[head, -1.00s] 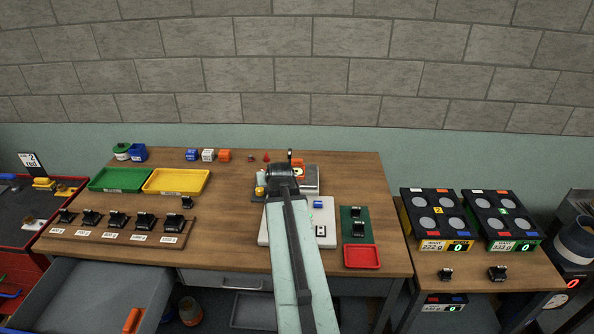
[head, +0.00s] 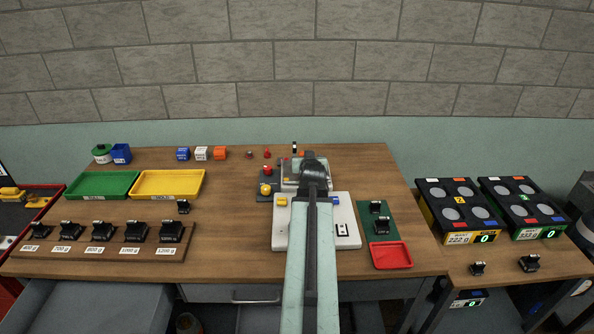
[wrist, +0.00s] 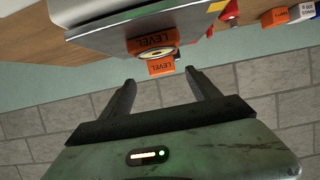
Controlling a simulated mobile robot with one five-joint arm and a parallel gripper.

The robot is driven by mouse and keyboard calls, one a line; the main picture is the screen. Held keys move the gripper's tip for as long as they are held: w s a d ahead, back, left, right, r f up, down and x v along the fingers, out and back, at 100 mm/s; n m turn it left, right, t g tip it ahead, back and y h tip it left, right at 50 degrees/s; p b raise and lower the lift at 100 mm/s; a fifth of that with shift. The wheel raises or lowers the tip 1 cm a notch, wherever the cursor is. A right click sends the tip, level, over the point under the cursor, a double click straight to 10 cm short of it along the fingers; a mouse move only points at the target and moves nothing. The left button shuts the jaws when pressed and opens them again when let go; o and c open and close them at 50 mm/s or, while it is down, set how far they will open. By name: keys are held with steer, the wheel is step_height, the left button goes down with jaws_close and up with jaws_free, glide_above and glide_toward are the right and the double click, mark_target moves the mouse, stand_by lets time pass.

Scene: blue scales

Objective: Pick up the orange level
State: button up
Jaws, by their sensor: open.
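In the head view my own arm hides most of the level and the fingers.
A white scale (head: 283,232) stands below my arm. Left are a yellow tray (head: 150,196), a green tray (head: 85,195) and a row of black weights (head: 171,232). Right are a red tray (head: 390,255) and two black units (head: 458,206).

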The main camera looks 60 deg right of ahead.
steer(key=shift+b+x, duration=0.45)
steer(key=shift+x, duration=1)
steer(key=x, duration=0.1)
steer(key=b+x, duration=0.1)
steer(key=x, duration=0.1)
steer(key=b+x, duration=0.1)
steer(key=x, duration=0.1)
steer(key=shift+w+a+f, duration=0.1)
steer(key=shift+f, duration=0.2)
steer(key=shift+a+r, duration=0.1)
steer(key=shift+r, duration=0.05)
jaws_close()
step_height(320, 180, up, 10)
steer(key=p, duration=1)
steer(key=shift+r, duration=0.1)
